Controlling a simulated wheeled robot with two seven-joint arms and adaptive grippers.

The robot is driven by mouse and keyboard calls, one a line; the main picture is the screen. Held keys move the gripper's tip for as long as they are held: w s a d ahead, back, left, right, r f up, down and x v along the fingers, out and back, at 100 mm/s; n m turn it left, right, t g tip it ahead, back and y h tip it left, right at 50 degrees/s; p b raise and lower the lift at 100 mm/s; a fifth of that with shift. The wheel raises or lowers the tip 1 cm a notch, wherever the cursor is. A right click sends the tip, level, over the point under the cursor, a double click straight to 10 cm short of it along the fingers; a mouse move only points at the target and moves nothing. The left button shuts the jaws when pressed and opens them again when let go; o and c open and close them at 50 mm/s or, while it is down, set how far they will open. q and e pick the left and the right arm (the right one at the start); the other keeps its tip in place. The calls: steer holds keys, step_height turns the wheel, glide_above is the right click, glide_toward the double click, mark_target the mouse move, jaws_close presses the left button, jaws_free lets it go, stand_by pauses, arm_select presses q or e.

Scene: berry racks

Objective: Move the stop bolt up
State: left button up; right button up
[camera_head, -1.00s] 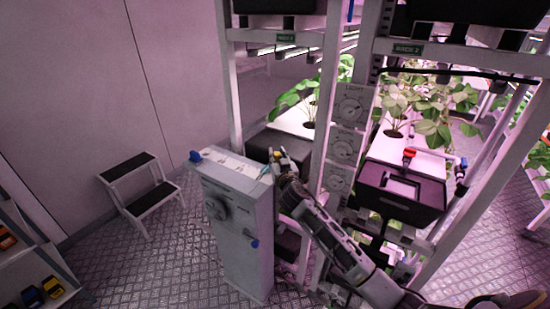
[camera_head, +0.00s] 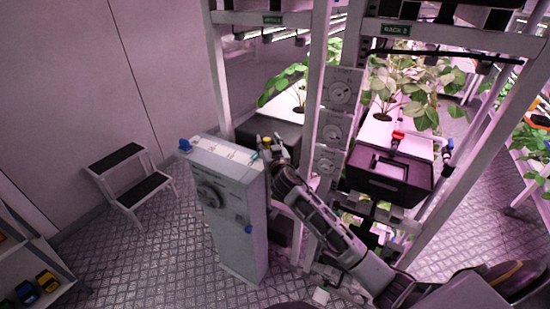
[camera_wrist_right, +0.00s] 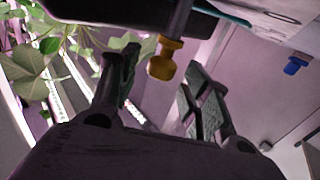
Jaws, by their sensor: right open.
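A yellow knob (camera_wrist_right: 165,58) on a metal rod hangs under a dark body in the right wrist view. It looks like the stop bolt, but I cannot be sure. My right gripper (camera_wrist_right: 160,92) is open, its two fingers on either side of and just below the knob, with no clear contact. In the head view my right gripper (camera_head: 272,148) is beside the top right corner of the pale cabinet (camera_head: 240,230), with a small yellow part (camera_head: 267,140) at its tip. My left gripper is not in view.
A step stool (camera_head: 130,182) is on the left. Open floor lies between stool and cabinet.

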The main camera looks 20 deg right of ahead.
steer(key=s+a, duration=0.1)
steer(key=s, duration=1)
steer(key=shift+a, duration=0.15)
stand_by(0.3)
stand_by(0.4)
step_height(320, 180, down, 25)
steer(key=d+n+g, duration=0.1)
steer(key=n+g, duration=0.1)
steer(key=g, duration=0.2)
steer(key=s+d+f+g, duration=0.1)
steer(key=s+f, duration=0.3)
steer(key=f, duration=0.3)
steer(key=s+f+g+y, duration=0.1)
steer(key=s+f+g, duration=0.15)
steer(key=f, duration=0.45)
steer(key=s+d+f+g, duration=0.1)
steer(key=s+f, duration=0.3)
steer(key=f, duration=0.3)
steer(key=s+d+f+n+g, duration=0.15)
steer(key=s+f+g, duration=0.25)
steer(key=s+f, duration=1.5)
steer(key=s+f+g, duration=0.2)
steer(key=s+f, duration=0.1)
steer(key=s, duration=0.8)
steer(key=s+f+g, duration=0.2)
steer(key=s+f, duration=0.2)
steer(key=s, duration=0.8)
steer(key=shift+d+f+y, duration=0.15)
steer(key=shift+d+y, duration=0.1)
steer(key=shift+y, duration=0.15)
